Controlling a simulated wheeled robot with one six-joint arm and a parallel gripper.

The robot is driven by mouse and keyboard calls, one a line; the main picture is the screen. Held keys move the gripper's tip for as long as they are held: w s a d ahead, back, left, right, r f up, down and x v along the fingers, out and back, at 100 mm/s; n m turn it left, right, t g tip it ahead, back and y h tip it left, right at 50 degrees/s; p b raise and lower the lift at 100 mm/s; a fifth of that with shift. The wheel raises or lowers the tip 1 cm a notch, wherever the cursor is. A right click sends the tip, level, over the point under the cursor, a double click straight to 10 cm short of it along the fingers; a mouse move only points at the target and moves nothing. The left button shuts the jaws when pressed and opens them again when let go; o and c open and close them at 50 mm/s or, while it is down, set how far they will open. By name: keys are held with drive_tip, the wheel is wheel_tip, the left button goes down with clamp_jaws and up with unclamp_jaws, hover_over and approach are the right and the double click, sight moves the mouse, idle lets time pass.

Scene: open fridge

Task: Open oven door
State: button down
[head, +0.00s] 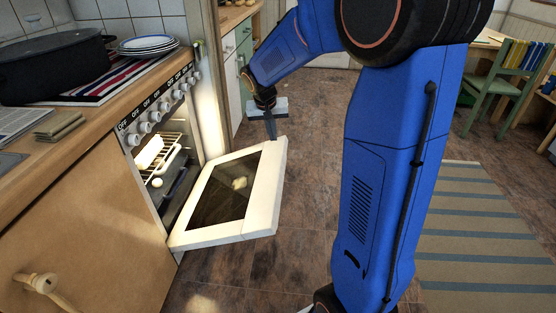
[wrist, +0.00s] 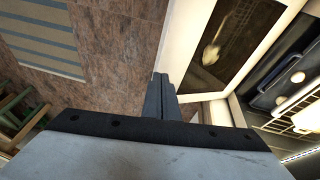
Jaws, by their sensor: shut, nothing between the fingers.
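The oven door (head: 270,190) is white with a dark glass window and hangs open, tilted down and outward from the oven. The oven (head: 158,150) has a lit interior with a wire rack. My gripper (head: 271,134) is at the door's far top corner, with its fingers together and empty. In the wrist view my fingers (wrist: 163,98) are side by side, next to the white frame of the door (wrist: 190,45). I cannot tell whether they touch the door. The lower part of the oven interior is partly hidden behind the door.
A wooden counter (head: 60,150) runs along the left, with a dark pot (head: 55,68), stacked plates (head: 148,44) and a striped cloth (head: 105,85) on or above it. Floor (head: 305,130) is clear beyond the door. A striped rug (head: 480,225) and green chair (head: 500,85) are at right.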

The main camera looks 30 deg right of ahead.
drive_tip(key=w+d+f+m, duration=0.1)
drive_tip(key=w+d+f, duration=0.2)
drive_tip(key=w+f, duration=0.45)
hover_over(279, 164)
drive_tip(key=a, duration=0.2)
drive_tip(key=shift+g+h, duration=0.3)
drive_tip(key=f, duration=1.2)
drive_tip(key=shift+s+d, duration=0.15)
drive_tip(key=shift+s, duration=0.2)
drive_tip(key=shift+s+d+f, duration=0.15)
drive_tip(key=shift+d+f, duration=0.1)
drive_tip(key=shift+f, duration=0.35)
